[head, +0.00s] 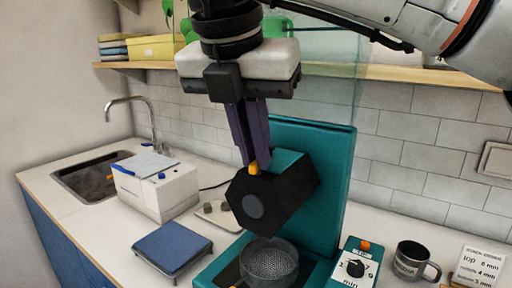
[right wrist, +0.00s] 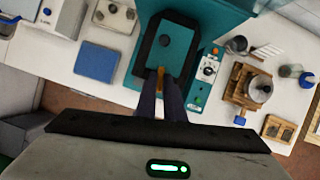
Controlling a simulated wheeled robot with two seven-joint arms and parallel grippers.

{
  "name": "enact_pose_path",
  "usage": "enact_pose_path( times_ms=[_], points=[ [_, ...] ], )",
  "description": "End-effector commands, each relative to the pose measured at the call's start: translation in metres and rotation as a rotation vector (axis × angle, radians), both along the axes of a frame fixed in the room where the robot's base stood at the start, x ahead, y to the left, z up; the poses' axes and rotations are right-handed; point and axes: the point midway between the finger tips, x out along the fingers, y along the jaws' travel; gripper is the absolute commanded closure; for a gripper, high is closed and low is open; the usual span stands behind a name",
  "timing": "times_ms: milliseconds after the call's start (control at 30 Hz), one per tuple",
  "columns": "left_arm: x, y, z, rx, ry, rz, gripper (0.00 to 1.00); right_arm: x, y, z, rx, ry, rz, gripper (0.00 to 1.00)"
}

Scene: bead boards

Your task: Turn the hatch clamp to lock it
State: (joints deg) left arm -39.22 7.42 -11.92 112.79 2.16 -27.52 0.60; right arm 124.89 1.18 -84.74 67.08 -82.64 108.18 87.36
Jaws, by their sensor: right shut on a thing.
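The teal machine (head: 335,165) stands on the counter with a black six-sided head (head: 293,192) on its front. A small orange piece, which looks like the hatch clamp (head: 254,169), is at the top of this head. My right gripper (head: 256,158) reaches down from above with its fingers shut on the orange clamp. The right wrist view also shows the clamp (right wrist: 160,76) between the fingertips, over the black frame. The fingers hide part of it, so its exact angle cannot be told. A round mesh basket (head: 270,262) sits below the head. My left gripper is not in view.
A control box with a dial (head: 356,265) and a metal mug (head: 412,262) stand right of the machine. A blue-topped scale (head: 172,246), a white box (head: 158,190) and a sink (head: 95,175) are on the left. A wooden shelf (head: 400,74) runs behind.

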Motion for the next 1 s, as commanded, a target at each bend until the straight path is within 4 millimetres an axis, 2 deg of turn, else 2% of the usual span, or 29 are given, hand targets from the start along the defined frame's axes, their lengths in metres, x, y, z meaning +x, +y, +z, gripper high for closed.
enact_pose_path(
  times_ms=[400, 967, 1000],
  points=[
    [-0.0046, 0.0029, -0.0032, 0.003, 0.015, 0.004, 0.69, 0.0009, 0.002, 0.0013, 0.001, -0.001, -0.19, 1.0],
    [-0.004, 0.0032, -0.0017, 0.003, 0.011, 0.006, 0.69, 0.0014, 0.0019, 0.0011, 0.003, -0.002, -0.218, 1.0],
    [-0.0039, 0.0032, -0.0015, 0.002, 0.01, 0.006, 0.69, 0.0014, 0.0019, 0.0011, 0.003, -0.002, -0.218, 0.86]
  ],
)
